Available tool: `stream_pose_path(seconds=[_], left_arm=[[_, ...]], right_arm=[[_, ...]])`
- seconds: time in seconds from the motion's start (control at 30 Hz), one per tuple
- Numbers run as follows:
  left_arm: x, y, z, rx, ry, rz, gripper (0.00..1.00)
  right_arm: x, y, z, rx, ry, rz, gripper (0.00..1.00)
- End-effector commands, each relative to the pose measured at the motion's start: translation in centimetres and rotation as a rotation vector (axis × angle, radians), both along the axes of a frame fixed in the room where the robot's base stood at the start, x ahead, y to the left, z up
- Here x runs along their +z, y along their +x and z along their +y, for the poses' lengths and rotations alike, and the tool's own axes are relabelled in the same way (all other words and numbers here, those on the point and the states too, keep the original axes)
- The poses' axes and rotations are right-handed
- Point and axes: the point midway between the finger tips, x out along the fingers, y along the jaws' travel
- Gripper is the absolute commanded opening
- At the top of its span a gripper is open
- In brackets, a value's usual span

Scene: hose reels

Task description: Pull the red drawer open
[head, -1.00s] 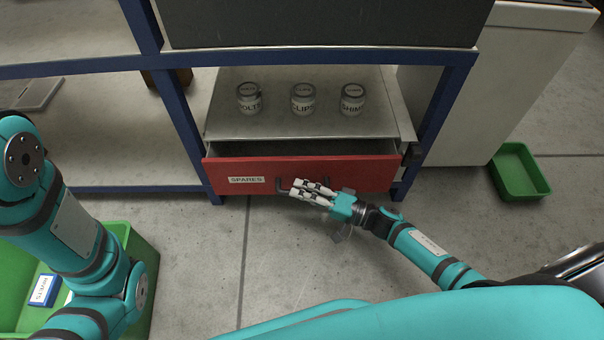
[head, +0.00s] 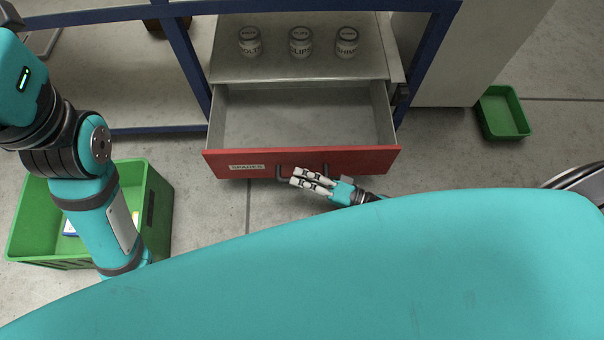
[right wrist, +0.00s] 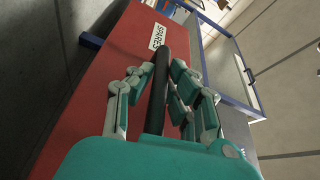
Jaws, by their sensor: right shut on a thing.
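The red drawer (head: 350,162) stands well out of the blue-framed unit, and its grey inside (head: 305,118) looks empty. Its front carries a "SPARES" label (head: 247,167) and a dark bar handle (head: 282,171). My right gripper (head: 299,178) is at the handle. In the right wrist view the dark handle bar (right wrist: 160,85) runs between the fingers of my right gripper (right wrist: 155,78), which is shut on it. The red front (right wrist: 120,60) also shows there. My left arm (head: 95,190) is at the left, and its gripper is out of view.
Three labelled jars (head: 300,42) stand on the shelf above the drawer. A green crate (head: 157,205) with something inside stands on the floor at the left. A small green tray (head: 503,112) lies at the right. Bare floor lies around the drawer front.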

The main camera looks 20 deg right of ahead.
Motion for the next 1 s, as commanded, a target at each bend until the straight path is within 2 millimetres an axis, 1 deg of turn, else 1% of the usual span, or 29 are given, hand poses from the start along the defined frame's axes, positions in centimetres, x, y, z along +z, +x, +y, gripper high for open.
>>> stream_pose_path(seconds=[0.13, 0.17, 0.3, 0.33, 0.57, 0.67, 0.77, 1.0], left_arm=[[0.0, 0.0, 0.0, 0.000, 0.000, 0.000, 0.00], [0.0, 0.0, 0.0, 0.000, 0.000, 0.001, 0.00], [0.0, 0.0, 0.0, 0.000, 0.000, 0.001, 0.00], [0.0, 0.0, 0.0, 0.000, 0.000, 0.001, 0.00], [0.1, -0.1, 0.0, 0.000, 0.000, -0.003, 0.00], [0.1, -0.1, 0.0, 0.001, 0.000, -0.004, 0.00], [0.1, -0.1, 0.0, 0.001, 0.000, -0.004, 0.00], [0.0, -0.1, 0.0, 0.000, 0.000, -0.002, 0.00]], right_arm=[[-0.1, 0.0, -0.2, -0.003, -0.003, 0.002, 0.00], [-0.1, 0.0, -0.2, -0.003, -0.003, 0.002, 0.18], [-0.1, 0.0, -0.1, -0.002, -0.003, 0.002, 0.36], [-0.1, 0.0, -0.1, -0.002, -0.002, 0.002, 0.38], [-0.1, 0.0, -0.1, -0.001, -0.001, 0.001, 0.38], [-0.1, -0.3, -0.5, -0.001, -0.003, 0.002, 0.38], [-0.3, -1.1, -1.5, -0.001, -0.005, 0.004, 0.38], [-0.7, -4.3, -5.6, 0.000, -0.006, 0.006, 0.38]])
